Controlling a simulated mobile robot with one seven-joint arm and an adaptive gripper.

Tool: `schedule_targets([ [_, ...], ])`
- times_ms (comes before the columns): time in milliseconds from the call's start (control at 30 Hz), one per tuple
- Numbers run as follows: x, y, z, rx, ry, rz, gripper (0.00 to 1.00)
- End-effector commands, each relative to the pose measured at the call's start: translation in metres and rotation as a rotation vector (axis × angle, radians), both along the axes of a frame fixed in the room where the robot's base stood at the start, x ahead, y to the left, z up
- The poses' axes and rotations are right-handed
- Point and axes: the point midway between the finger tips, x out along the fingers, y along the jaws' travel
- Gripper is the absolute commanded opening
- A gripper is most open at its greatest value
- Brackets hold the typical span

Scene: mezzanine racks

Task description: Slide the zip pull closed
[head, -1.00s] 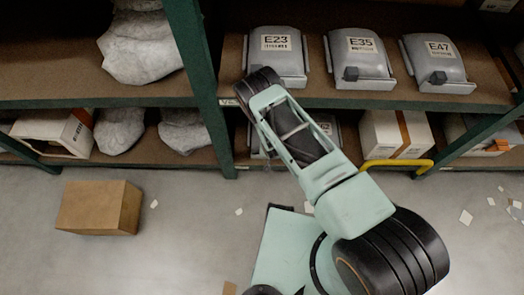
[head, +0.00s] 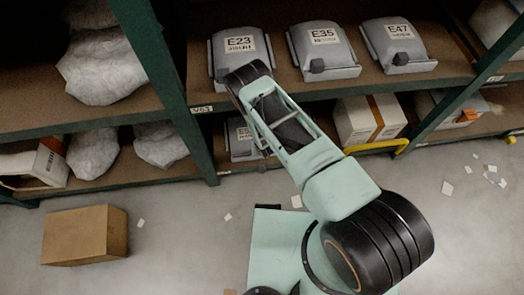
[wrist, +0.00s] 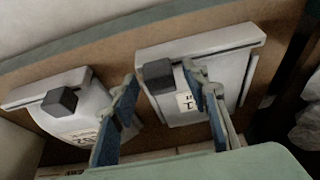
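Grey cases with dark block-shaped pulls sit on the racks. In the head view, E23 (head: 238,63), E35 (head: 323,50) and E47 (head: 398,45) stand on the upper shelf. Dark pulls show on E35 (head: 316,66) and E47 (head: 401,59). Another grey case (head: 240,150) on the lower shelf is partly covered by my arm. In the wrist view, my gripper (wrist: 164,92) is open, its two blue-padded fingers apart. A dark pull (wrist: 157,76) on the right-hand case (wrist: 212,65) appears in the gap beyond them; I see no contact. Another pull (wrist: 60,102) is at left.
A green rack post (head: 165,85) stands left of the cases. A white box with an orange stripe (head: 360,120) and a yellow bar (head: 385,146) are at the lower shelf. A brown carton (head: 85,235) and paper scraps lie on the floor. Grey wrapped bundles fill the left bay.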

Motion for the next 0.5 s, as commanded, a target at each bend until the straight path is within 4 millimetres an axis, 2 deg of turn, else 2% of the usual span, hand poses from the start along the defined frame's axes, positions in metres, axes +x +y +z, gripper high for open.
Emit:
schedule_targets([
  [267, -0.003, -0.001, 0.007, 0.0, 0.001, -0.001, 0.42],
  [500, -0.015, -0.003, 0.039, 0.0, 0.0, 0.0, 0.42],
])
